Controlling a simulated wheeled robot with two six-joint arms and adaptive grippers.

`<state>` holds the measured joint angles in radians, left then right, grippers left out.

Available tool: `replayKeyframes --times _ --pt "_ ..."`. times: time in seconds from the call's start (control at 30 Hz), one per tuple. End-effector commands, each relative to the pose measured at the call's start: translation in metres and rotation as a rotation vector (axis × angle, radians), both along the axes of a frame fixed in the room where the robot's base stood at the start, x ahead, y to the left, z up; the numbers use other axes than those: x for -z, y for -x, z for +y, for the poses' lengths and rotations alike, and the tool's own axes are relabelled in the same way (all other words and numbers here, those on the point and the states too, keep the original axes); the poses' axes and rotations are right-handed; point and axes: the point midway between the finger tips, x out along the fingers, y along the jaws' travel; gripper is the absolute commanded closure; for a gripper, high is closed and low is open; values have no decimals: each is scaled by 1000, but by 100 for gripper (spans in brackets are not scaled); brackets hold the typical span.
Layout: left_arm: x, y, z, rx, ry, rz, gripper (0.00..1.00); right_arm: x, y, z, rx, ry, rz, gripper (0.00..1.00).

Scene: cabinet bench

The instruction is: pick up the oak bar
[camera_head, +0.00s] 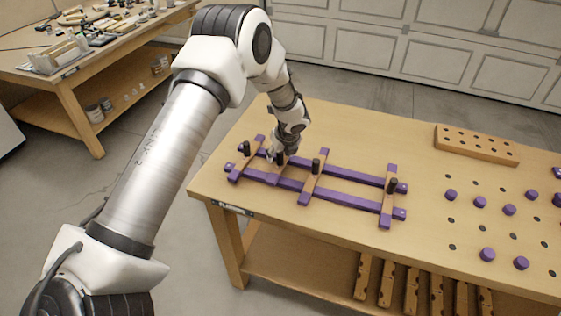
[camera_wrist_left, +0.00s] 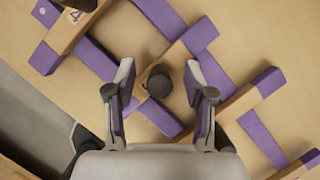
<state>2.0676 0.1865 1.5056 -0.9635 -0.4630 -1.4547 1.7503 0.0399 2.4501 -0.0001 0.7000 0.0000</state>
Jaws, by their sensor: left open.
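Several wooden bars with purple ends and black knobs lie across two long purple rails on the bench. I cannot tell from looks alone which one is called the oak bar. My left gripper (camera_head: 279,157) is over the second bar from the left, pointing down. In the left wrist view my left gripper (camera_wrist_left: 163,100) is open. Its fingers stand on either side of that bar's black knob (camera_wrist_left: 160,82), with visible gaps. The bar's purple end (camera_wrist_left: 200,36) points to the upper right; its lower end is hidden by the gripper. My right gripper is not in view.
Neighbouring bars (camera_head: 313,183) and (camera_head: 388,197) lie to the right, and another bar (camera_head: 245,160) close on the left. A drilled wooden block (camera_head: 475,145) and purple pegs (camera_head: 480,202) are further right. The bench's left edge is near.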

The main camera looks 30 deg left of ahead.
Motion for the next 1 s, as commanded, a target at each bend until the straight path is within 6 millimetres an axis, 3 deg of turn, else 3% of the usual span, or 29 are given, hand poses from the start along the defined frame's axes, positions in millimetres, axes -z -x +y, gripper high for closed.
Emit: replayKeyframes --times 0.17,0.3,0.7,0.87,1.0 --pt "0 0 0 -1 1 -1 50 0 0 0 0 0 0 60" --pt "0 0 0 -1 0 0 100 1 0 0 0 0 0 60" --pt "-4 0 0 -2 1 -2 100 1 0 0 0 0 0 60" --pt "-33 -1 0 -2 1 -5 100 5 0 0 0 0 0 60" --pt "-69 -1 0 -3 2 -7 100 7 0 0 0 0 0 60"
